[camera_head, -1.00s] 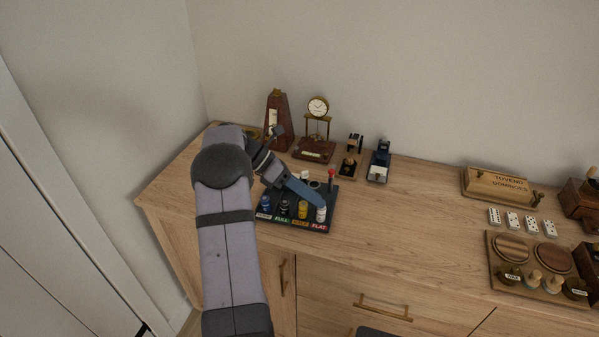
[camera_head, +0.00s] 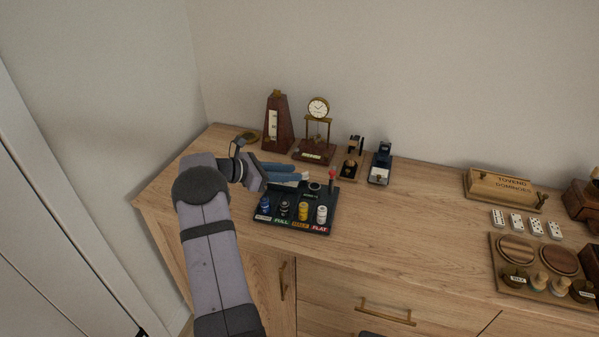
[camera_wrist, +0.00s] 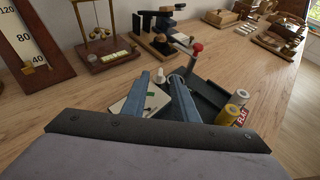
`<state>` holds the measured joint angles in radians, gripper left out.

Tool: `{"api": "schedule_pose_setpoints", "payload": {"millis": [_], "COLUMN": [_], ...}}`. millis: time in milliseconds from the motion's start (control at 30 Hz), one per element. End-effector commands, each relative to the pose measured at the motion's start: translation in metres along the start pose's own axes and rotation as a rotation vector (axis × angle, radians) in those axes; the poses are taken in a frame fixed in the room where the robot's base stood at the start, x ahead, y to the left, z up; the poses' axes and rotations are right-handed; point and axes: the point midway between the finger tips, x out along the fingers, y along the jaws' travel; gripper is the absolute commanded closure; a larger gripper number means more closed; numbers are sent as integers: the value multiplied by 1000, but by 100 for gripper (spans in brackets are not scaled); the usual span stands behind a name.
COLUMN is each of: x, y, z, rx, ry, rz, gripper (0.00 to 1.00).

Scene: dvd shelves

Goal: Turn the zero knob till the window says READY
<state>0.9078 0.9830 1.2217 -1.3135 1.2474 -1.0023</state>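The dark battery-tester tray (camera_head: 325,211) stands on the cabinet top, with labelled coloured cells along its front. In the wrist view, its pale meter plate (camera_wrist: 122,107) with a green mark lies partly behind my left finger; I cannot read any word on it. A small white knob (camera_wrist: 160,77), perhaps the zero knob, stands upright by the plate. My gripper (camera_wrist: 159,75) is open, its blue fingers on either side of this knob, with a gap showing; contact cannot be made out. In the head view my gripper (camera_head: 302,174) reaches over the tray's back left part.
A red-topped post (camera_head: 331,175) rises at the tray's back right. Behind stand a metronome (camera_head: 277,128), a brass clock (camera_head: 318,107) and small dark devices (camera_head: 380,160). The cabinet top (camera_head: 410,220) right of the tray is clear.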

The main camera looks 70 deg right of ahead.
Motion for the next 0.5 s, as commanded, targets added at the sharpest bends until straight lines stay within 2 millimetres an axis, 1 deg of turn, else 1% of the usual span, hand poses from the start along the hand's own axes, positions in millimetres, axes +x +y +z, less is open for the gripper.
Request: {"api": "schedule_pose_setpoints", "payload": {"millis": [33,200,333,500], "x": [8,27,36,40], "y": [-1,-1,-1,0], "z": [2,2,1,1], "rx": [0,0,-1,0], "ry": [-1,0,0,0], "rz": [-4,-3,-2,-1], "gripper": [73,73,73,73]}}
